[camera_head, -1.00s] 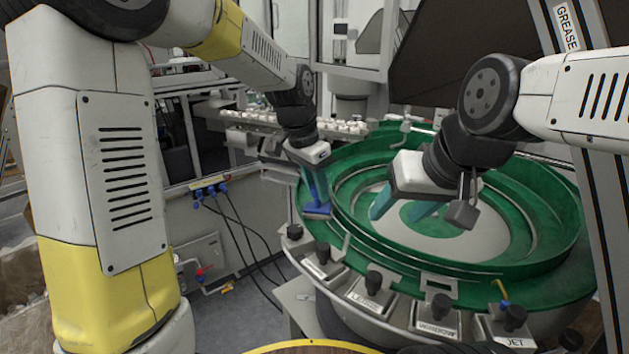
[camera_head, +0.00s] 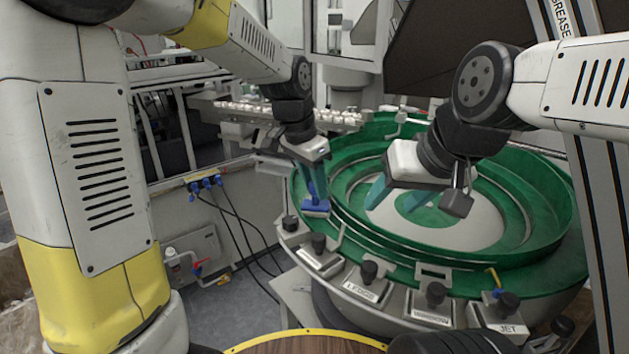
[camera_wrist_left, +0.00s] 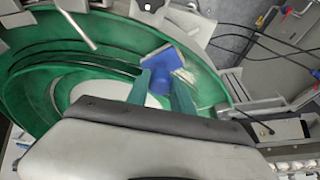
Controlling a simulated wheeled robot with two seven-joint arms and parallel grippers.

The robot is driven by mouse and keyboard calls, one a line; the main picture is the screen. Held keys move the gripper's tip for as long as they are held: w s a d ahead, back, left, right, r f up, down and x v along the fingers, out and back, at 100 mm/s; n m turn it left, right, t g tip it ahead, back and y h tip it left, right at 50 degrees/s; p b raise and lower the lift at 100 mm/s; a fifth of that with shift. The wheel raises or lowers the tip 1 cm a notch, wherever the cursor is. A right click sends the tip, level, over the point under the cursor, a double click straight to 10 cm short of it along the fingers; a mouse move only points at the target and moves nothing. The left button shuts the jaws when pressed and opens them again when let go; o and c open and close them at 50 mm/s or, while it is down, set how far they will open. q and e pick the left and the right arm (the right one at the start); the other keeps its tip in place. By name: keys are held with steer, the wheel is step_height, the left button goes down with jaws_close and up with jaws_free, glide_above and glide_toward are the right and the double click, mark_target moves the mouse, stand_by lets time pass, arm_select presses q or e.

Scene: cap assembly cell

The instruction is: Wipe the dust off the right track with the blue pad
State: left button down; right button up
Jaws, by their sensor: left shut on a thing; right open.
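My left gripper (camera_head: 312,185) reaches down at the left side of the green bowl feeder (camera_head: 545,185). It is shut on the blue pad (camera_head: 317,208), which sits at or just above the bowl's outer green track. I cannot tell whether it touches. In the left wrist view the blue pad (camera_wrist_left: 165,60) shows between the fingertips (camera_wrist_left: 165,88), over the green track (camera_wrist_left: 110,48). My right gripper (camera_head: 412,198) is open and empty above the bowl's middle.
Black knobs on labelled brackets (camera_head: 368,275) line the bowl's front rim. A rail of white caps (camera_head: 290,112) stands behind at the left. Blue fittings with black cables (camera_head: 205,184) hang on the cabinet. A slanted frame post (camera_head: 590,200) stands close at the right.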

arm_select(q)
steer(key=shift+w+a+r, duration=0.1)
steer(key=shift+w+a, duration=0.1)
steer(key=shift+w, duration=0.8)
steer(key=shift+w+a+f, duration=0.1)
steer(key=shift+w+a, duration=0.15)
steer(key=shift+w, duration=0.75)
steer(key=shift+w+a+r, duration=0.1)
steer(key=shift+w+a, duration=0.1)
steer(key=shift+w, duration=0.8)
steer(key=shift+w+a+f, duration=0.1)
steer(key=shift+w+a, duration=0.1)
steer(key=shift+w, duration=0.7)
steer(key=shift+w+a+f, duration=0.1)
steer(key=shift+w+a, duration=0.05)
steer(key=shift+w, duration=0.7)
step_height(320, 180, up, 6)
steer(key=shift+r, duration=0.2)
step_height(320, 180, up, 3)
steer(key=shift+f, duration=0.15)
